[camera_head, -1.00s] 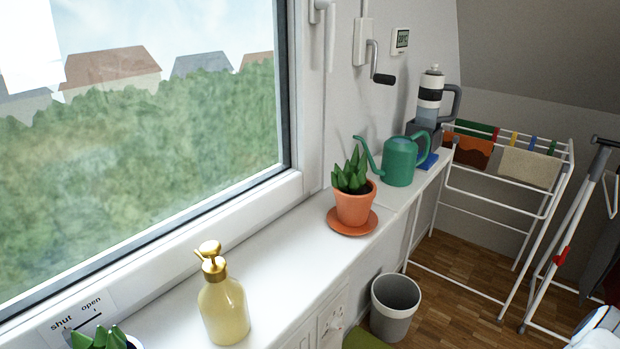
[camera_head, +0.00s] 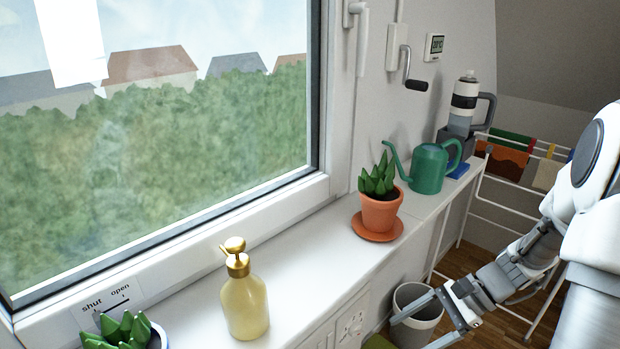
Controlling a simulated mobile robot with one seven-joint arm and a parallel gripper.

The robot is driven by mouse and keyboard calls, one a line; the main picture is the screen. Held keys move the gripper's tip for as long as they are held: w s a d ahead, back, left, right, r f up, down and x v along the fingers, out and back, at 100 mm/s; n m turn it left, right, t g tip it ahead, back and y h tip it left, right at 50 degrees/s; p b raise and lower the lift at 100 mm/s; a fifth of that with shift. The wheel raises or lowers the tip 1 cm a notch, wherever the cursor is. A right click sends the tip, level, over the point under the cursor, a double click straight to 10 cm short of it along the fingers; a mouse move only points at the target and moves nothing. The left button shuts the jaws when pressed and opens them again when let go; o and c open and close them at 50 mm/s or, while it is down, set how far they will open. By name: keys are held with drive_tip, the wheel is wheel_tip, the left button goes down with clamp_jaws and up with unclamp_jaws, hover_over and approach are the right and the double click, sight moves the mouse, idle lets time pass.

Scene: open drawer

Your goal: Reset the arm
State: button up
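My arm comes in from the right edge of the picture, with white upper links and a grey wrist. My gripper (camera_head: 411,333) is at the lower right, pointing down and to the left. Its two fingers are spread apart, with nothing seen between them. It appears in front of the grey bin (camera_head: 417,298) and to the right of the sill's front edge. The tip of the nearer finger reaches the bottom edge of the picture.
The white sill (camera_head: 300,268) holds a soap dispenser (camera_head: 244,300), a potted plant (camera_head: 380,212) on a saucer, a green watering can (camera_head: 430,170) and a second plant (camera_head: 122,330). A drying rack (camera_head: 500,205) stands behind my arm. Wooden floor (camera_head: 455,262) shows beyond the bin.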

drive_tip(key=s+a+r+n+t+h, duration=0.3)
drive_tip(key=s+r+n+h, duration=0.2)
drive_tip(key=r+n, duration=0.3)
drive_tip(key=s+a+r+n+t+h, duration=0.35)
drive_tip(key=s+r+n, duration=0.2)
drive_tip(key=r, duration=0.45)
wheel_tip(320, 180, up, 16)
drive_tip(key=p, duration=1.5)
drive_tip(key=shift+w+d+f+n+h, duration=0.2)
drive_tip(key=shift+w+n+h, duration=0.25)
